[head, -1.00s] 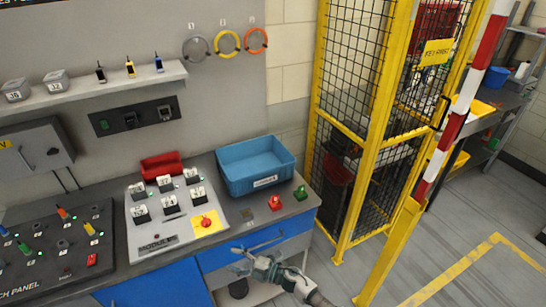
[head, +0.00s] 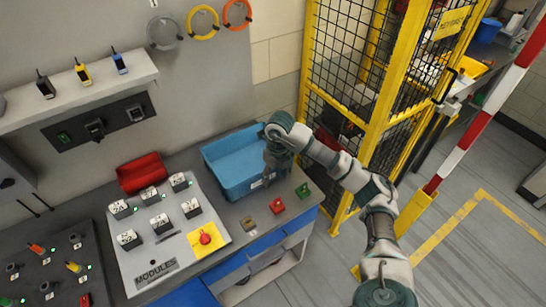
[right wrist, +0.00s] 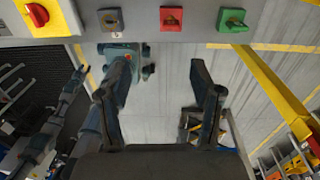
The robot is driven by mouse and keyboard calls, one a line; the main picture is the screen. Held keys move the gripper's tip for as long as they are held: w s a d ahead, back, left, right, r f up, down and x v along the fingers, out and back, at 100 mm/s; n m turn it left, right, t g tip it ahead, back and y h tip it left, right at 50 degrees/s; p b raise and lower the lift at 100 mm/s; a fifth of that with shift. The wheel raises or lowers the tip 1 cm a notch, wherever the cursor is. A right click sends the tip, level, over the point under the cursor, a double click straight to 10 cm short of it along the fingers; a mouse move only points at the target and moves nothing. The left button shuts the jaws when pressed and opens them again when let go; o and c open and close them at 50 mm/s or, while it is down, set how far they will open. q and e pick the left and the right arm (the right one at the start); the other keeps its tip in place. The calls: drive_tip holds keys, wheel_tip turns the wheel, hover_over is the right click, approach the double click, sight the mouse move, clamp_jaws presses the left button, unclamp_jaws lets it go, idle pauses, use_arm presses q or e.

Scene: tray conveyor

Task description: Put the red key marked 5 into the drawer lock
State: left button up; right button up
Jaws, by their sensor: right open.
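My right gripper (head: 272,178) points down above the front of the bin, behind and above the red key. In the right wrist view its fingers (right wrist: 160,68) are apart with nothing between them. I cannot make out the drawer lock for certain.
The blue bin (head: 218,176) stands close to my right gripper. Left of the keys is the module panel with a red knob on a yellow plate (head: 205,239). Blue drawers (head: 225,271) are below the counter. A yellow mesh cage (head: 378,120) stands on the right.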

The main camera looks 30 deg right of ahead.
sight(278, 199)
drive_tip(key=shift+h, duration=0.3)
drive_tip(key=f, duration=0.5)
drive_tip(key=f+p, duration=0.1)
drive_tip(key=f, duration=0.4)
drive_tip(key=d+f+p, duration=0.1)
drive_tip(key=f, duration=0.4)
drive_tip(key=shift+d, duration=0.1)
drive_tip(key=shift+w+f, duration=0.1)
drive_tip(key=shift+f, duration=0.65)
clamp_jaws()
drive_tip(key=shift+r, duration=0.1)
drive_tip(key=shift+r+p, duration=1.35)
drive_tip(key=shift+r, duration=0.4)
